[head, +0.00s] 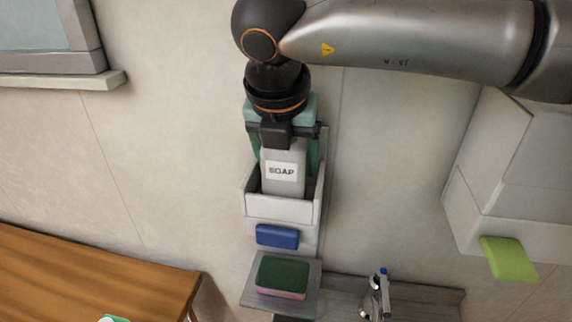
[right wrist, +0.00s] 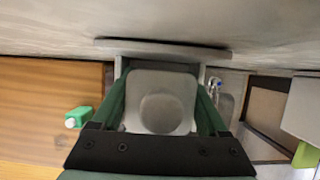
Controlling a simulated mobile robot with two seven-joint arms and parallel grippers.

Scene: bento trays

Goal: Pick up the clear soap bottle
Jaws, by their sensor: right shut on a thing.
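The clear soap bottle (head: 284,186) is pale grey with a white "SOAP" label and stands upright, its lower part inside a grey wall caddy (head: 279,209). My right gripper (head: 284,150) comes down from above, with its green fingers on both sides of the bottle's upper part, shut on it. In the right wrist view the bottle (right wrist: 160,103) shows from above as a pale rounded block between the two green fingers (right wrist: 161,110). The caddy's front wall hides the bottle's base. My left gripper is not in view.
Below the caddy are a blue sponge (head: 277,236) and a green and pink sponge (head: 282,277) on a small shelf. A faucet (head: 376,296) is at lower right. A wooden table (head: 90,275) stands left, holding a green bottle (right wrist: 80,116). A lime-green piece (head: 509,258) is at right.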

